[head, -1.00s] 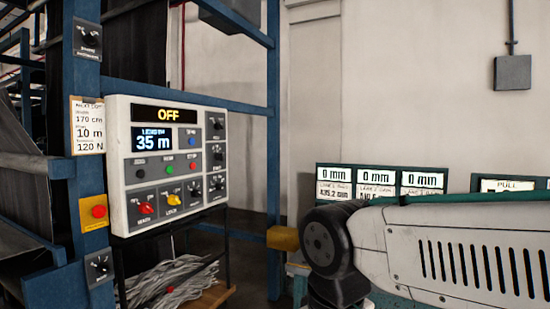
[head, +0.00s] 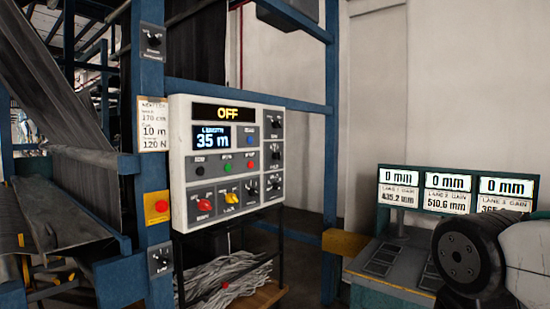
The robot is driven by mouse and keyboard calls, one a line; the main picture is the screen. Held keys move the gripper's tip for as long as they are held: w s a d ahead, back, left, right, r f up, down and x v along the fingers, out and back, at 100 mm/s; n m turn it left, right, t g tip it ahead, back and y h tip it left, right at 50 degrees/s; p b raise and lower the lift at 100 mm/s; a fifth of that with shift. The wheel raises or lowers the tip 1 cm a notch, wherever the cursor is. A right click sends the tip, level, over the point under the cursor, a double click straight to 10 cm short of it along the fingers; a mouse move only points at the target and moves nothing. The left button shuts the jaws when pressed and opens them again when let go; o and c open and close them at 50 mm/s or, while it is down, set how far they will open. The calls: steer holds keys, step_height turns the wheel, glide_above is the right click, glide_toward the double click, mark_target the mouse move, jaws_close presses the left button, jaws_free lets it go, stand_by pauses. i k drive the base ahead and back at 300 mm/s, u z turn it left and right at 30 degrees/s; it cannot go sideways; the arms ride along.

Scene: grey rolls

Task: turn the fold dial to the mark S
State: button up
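The white control panel (head: 180,150) on the blue frame carries several small black dials. Three sit in its right column: a top dial (head: 275,122), a middle dial (head: 275,154) and a bottom dial (head: 274,183). Another black dial (head: 251,188) is in the bottom row, beside a yellow knob (head: 231,198) and a red knob (head: 204,204). Two more dials are on the blue post, an upper one (head: 152,38) and a lower one (head: 160,259). The labels are too small to tell which is the fold dial or where S is. My gripper is out of view; part of my arm shows at lower right.
A red stop button (head: 158,206) is on the post. Grey strands (head: 215,285) lie beneath the panel. A desk (head: 395,275) with several 0 mm readouts (head: 447,183) stands right. A yellow block (head: 344,242) juts from the frame.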

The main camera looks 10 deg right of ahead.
mark_target(276, 156)
steer(key=z, duration=0.65)
steer(key=i, duration=1.1)
steer(key=u, duration=0.3)
